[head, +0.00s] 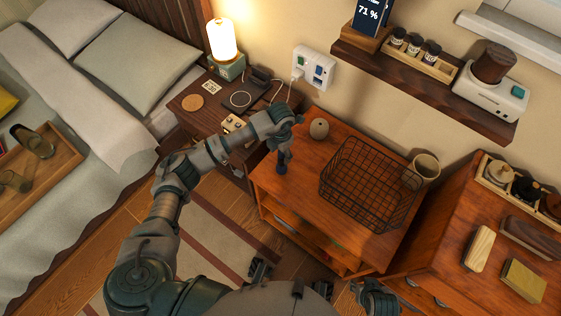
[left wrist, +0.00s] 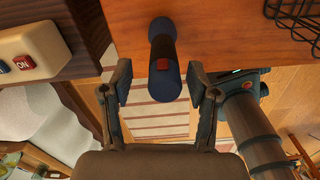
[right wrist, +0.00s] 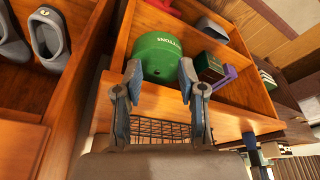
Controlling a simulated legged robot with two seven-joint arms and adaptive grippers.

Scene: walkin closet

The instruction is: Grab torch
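The torch (left wrist: 164,68) is a dark blue cylinder with a red button, at the edge of the orange-brown wooden top in the left wrist view. My left gripper (left wrist: 159,80) is open, with one finger on each side of the torch's near end and visible gaps between. In the head view my left gripper (head: 285,138) is above the left part of the wooden cabinet top, where it partly hides the torch. My right gripper (right wrist: 160,76) is open and empty in front of an open shelf.
A black wire basket (head: 347,190) and a beige mug (head: 425,170) stand right of the torch on the cabinet top (head: 300,196). A small round object (head: 319,128) sits behind. A nightstand with a lit lamp (head: 223,48) stands left. A green tin (right wrist: 158,57) is inside the shelf.

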